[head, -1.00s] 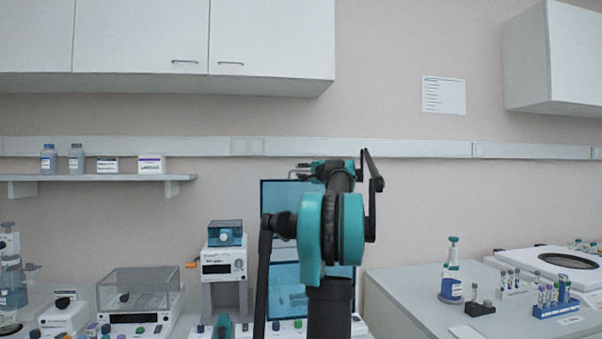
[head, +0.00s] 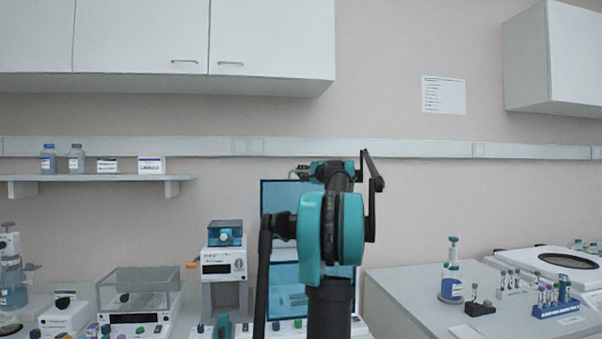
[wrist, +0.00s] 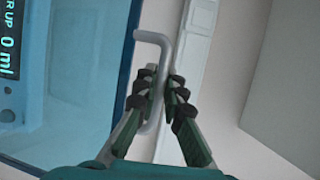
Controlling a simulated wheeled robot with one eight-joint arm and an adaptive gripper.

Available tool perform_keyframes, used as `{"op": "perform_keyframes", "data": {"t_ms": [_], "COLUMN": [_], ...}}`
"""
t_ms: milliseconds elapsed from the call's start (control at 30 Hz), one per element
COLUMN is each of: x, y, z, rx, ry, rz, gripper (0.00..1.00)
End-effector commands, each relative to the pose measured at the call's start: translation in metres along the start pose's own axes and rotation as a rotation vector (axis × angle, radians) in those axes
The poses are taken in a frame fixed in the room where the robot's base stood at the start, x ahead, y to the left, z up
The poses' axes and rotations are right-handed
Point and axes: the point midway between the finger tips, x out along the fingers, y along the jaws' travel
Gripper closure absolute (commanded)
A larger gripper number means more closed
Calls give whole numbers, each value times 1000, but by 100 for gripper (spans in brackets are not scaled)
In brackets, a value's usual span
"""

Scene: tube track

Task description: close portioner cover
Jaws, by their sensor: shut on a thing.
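In the wrist view my gripper (wrist: 165,95) is shut on a grey bent bar handle (wrist: 155,115), with a finger on each side of it. The handle stands at the edge of a blue panel (wrist: 90,95), which looks like the portioner cover. A dark display (wrist: 10,40) reading "0 ml" shows at the left. In the head view the blue panel (head: 275,195) stands upright behind my arm, partly hidden by it. My gripper (head: 302,172) is small there, at the panel's top edge. A second blue panel (head: 284,290) shows lower down.
A white device with a blue top box (head: 224,234) stands left of the panels. A clear-lidded instrument (head: 138,290) is further left. On the right, a bench (head: 405,300) holds a bottle (head: 452,280) and tube racks (head: 555,308).

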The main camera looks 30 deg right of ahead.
Motion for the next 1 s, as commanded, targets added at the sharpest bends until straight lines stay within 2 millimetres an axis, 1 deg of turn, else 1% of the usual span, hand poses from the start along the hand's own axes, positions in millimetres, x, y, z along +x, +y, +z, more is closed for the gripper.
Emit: {"op": "perform_keyframes", "data": {"t_ms": [133,233,367,467,667,800,867,1000], "x": [-10,-21,-44,-64,-106,-133,-145,-168], "y": [3,6,14,24,50,73,83,112], "z": [4,9,18,26,43,55,60,69], "rx": [-11,-28,-58,-89,-157,-205,-209,-209], "ry": [0,0,1,2,2,1,3,2], "rz": [-29,-68,-143,-216,-381,-497,-503,-499], "gripper": [100,100,100,100,100,100,100,100]}}
